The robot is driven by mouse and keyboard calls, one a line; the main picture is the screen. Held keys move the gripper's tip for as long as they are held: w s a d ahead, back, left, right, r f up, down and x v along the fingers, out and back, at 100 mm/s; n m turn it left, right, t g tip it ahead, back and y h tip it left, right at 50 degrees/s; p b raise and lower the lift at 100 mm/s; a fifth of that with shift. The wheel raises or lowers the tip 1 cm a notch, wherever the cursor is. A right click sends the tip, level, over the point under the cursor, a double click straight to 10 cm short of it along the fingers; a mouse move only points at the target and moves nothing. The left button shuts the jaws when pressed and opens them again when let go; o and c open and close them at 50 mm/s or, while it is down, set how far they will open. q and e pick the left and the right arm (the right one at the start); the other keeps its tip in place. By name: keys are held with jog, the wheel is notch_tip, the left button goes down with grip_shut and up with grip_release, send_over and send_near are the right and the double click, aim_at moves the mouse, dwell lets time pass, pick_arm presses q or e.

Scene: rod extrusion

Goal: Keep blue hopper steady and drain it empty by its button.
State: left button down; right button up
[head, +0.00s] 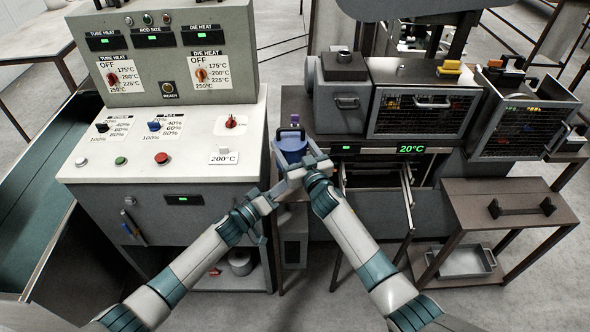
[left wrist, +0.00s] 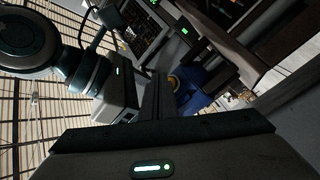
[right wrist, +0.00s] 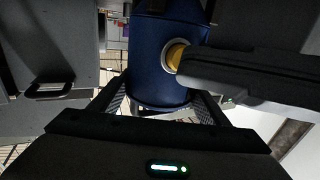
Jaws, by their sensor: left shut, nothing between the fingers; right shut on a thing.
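The blue hopper (head: 291,143) stands upright between the control cabinet and the oven in the head view. My right gripper (head: 292,164) is shut on it, with a finger on either side of its lower body in the right wrist view (right wrist: 162,108). A round yellow button (right wrist: 175,55) in a pale ring is on the hopper's side. My left gripper (right wrist: 185,68) is shut and empty, its tip at the button and partly covering it; whether it presses is unclear. The hopper (left wrist: 200,88) and button (left wrist: 181,84) also show in the left wrist view. The hopper's contents are hidden.
The control cabinet (head: 160,140) with dials stands at left. The oven (head: 410,100) with a 20°C display and an open drawer frame (head: 375,185) is at right. A side table (head: 510,205) with a tray (head: 460,262) below stands further right.

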pick_arm(q)
jog(key=shift+w, duration=0.55)
dwell(1.9)
jog(key=shift+s+a, duration=0.1)
dwell(0.6)
jog(key=shift+s, duration=0.95)
jog(key=shift+s, duration=0.1)
jog(key=shift+s, duration=2.45)
pick_arm(e)
jog(key=o, duration=1.8)
jog(key=shift+o, duration=0.2)
jog(key=shift+s+d, duration=0.1)
